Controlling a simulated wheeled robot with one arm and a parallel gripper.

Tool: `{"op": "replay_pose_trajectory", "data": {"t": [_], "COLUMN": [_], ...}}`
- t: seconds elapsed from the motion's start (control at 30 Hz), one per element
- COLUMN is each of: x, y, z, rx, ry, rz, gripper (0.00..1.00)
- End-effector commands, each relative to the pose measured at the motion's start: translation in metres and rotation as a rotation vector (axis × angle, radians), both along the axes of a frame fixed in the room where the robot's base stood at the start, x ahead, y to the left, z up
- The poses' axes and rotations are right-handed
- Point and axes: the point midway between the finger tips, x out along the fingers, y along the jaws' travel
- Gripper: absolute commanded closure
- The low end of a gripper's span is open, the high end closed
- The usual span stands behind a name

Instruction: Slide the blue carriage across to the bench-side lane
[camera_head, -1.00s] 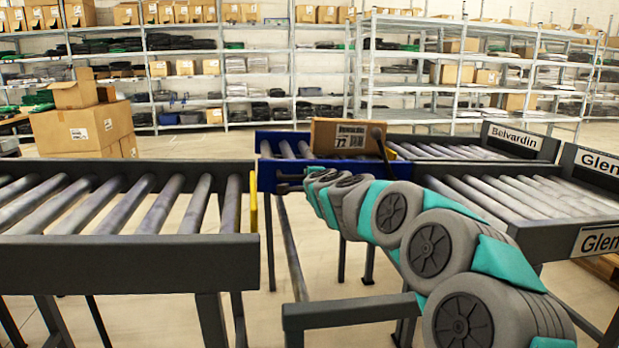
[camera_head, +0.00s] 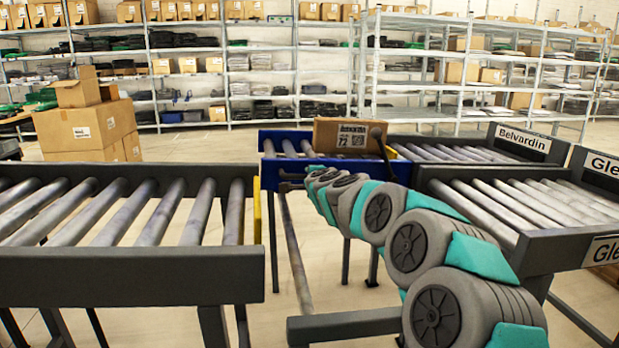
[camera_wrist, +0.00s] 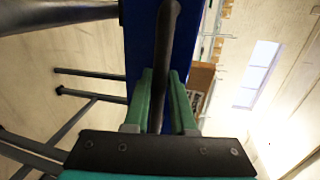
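The blue carriage (camera_head: 275,178) stands beyond the right end of the left roller lane, with rollers on its top. It carries a brown box (camera_head: 342,134) marked 72. In the wrist view the carriage's blue side (camera_wrist: 144,30) is close behind my gripper (camera_wrist: 161,75). The green fingers lie on both sides of a dark bar (camera_wrist: 170,30) in front of that side and appear shut on it. In the head view my arm covers part of the carriage, and its fingertips cannot be made out.
A roller lane (camera_head: 120,274) is at the left. The Belvardin lane (camera_head: 470,150) is at the back right, with a Glen-labelled lane (camera_head: 540,262) nearer. A rail (camera_head: 295,255) runs from the carriage towards me. Stacked cartons (camera_head: 80,130) stand at the back left.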

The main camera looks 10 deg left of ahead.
Motion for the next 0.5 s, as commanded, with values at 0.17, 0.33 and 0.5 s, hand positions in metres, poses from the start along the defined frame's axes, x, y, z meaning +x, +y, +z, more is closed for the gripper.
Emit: {"op": "replay_pose_trajectory", "data": {"t": [0.17, 0.33, 0.5], "x": [-0.0001, -0.0002, -0.0007], "y": [0.0001, 0.0001, -0.0001], "z": [0.0000, -0.0003, -0.0001], "rx": [0.000, 0.000, 0.001], "ry": [0.000, 0.001, 0.001], "rz": [0.000, 0.001, 0.001], "gripper": [0.55, 0.50, 0.50]}}
